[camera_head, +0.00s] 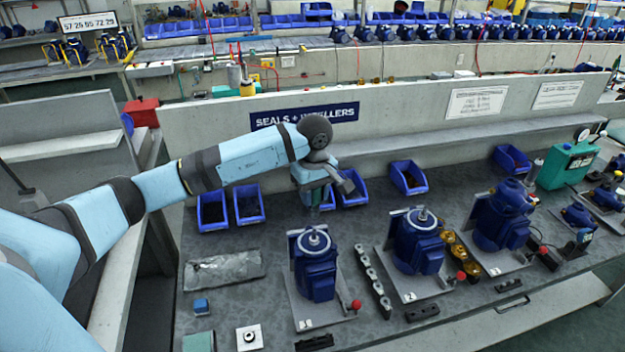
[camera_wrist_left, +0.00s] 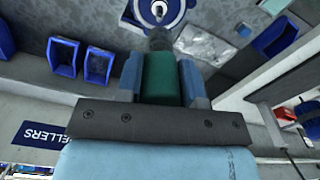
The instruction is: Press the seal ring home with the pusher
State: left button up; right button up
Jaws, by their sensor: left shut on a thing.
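My left gripper (camera_head: 328,192) is above the bench, behind the nearest blue pump. In the left wrist view, its two blue fingers (camera_wrist_left: 161,80) are shut on the pusher's green body (camera_wrist_left: 160,76). The pusher's dark grey end (camera_wrist_left: 160,39) points toward the nearest pump. That pump (camera_head: 315,270) stands upright on a grey plate. Its pale shaft end (camera_head: 314,239) sticks up at the top and also shows in the left wrist view (camera_wrist_left: 159,9). Pusher and shaft look apart. I cannot clearly make out the seal ring around the shaft. My right gripper is out of view.
Blue bins (camera_head: 212,212) line the back of the bench. Two more pumps (camera_head: 418,240) (camera_head: 503,215) stand to the right. A dark rack (camera_head: 373,280) sits between pumps.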

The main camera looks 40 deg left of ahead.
aim_at(314, 218)
pick_arm(q)
jog(key=shift+w+f, duration=0.15)
jog(key=shift+f, duration=0.2)
jog(key=shift+f+b, duration=0.3)
jog(key=shift+b, duration=0.05)
jog(key=shift+f, duration=0.75)
notch_tip(314, 218, down, 4)
jog(key=b, duration=0.3)
jog(key=shift+f+b, duration=0.7)
jog(key=shift+b, duration=0.05)
jog(key=shift+f+b, duration=0.4)
jog(key=shift+b, duration=0.2)
dwell(0.4)
jog(key=shift+r, duration=0.25)
